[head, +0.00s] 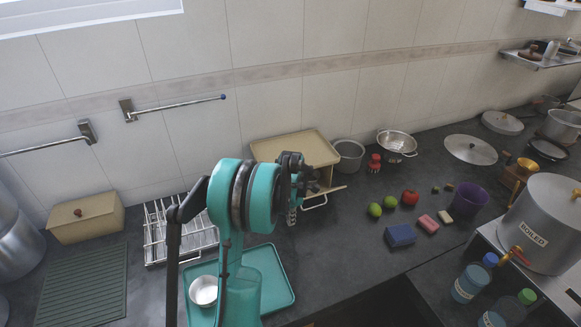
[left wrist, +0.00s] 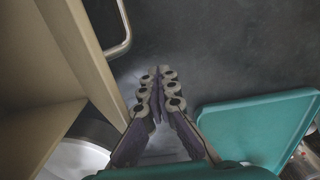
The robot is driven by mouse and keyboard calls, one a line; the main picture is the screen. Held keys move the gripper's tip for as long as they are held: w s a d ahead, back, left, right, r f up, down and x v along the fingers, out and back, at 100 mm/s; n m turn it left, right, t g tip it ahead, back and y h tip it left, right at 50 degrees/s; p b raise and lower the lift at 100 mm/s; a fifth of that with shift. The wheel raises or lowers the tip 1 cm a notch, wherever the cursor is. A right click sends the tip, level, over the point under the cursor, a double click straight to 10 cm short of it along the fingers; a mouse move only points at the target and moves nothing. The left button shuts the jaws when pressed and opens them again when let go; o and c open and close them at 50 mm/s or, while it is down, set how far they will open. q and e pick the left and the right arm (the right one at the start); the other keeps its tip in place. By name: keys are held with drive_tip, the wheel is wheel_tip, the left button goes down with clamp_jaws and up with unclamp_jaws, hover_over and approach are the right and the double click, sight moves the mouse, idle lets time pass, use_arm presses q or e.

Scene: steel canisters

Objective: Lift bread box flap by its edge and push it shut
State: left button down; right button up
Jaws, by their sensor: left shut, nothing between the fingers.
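The bread box (head: 296,147) is a beige box against the back wall, partly hidden behind my left arm. Its front is open, and the flap lies lowered with a metal bar handle (head: 315,203) at its front. In the left wrist view the flap (left wrist: 82,50) runs down the left side with the handle (left wrist: 122,30) just beyond its edge. My left gripper (head: 292,216) is beside the flap, close to its edge. Its fingertips (left wrist: 159,78) are together and empty over the dark counter. I cannot tell whether it touches the flap. My right gripper is not in view.
A teal tray (head: 280,285) with a metal bowl (head: 203,291) lies in front. A wire rack (head: 160,230) stands left of my arm. A grey pot (head: 348,155) stands right of the bread box. Limes (head: 375,210) and a blue block (head: 400,235) lie further right.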

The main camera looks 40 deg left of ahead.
use_arm(q)
drive_tip(key=shift+w+a+r, duration=0.1)
drive_tip(key=shift+a+r, duration=0.1)
drive_tip(key=shift+w+a+r+p, duration=0.3)
drive_tip(key=shift+a+r+p, duration=0.15)
drive_tip(key=shift+r, duration=0.1)
drive_tip(key=shift+w+a+r+p, duration=0.3)
drive_tip(key=shift+a+r+p, duration=0.15)
drive_tip(key=shift+r, duration=0.1)
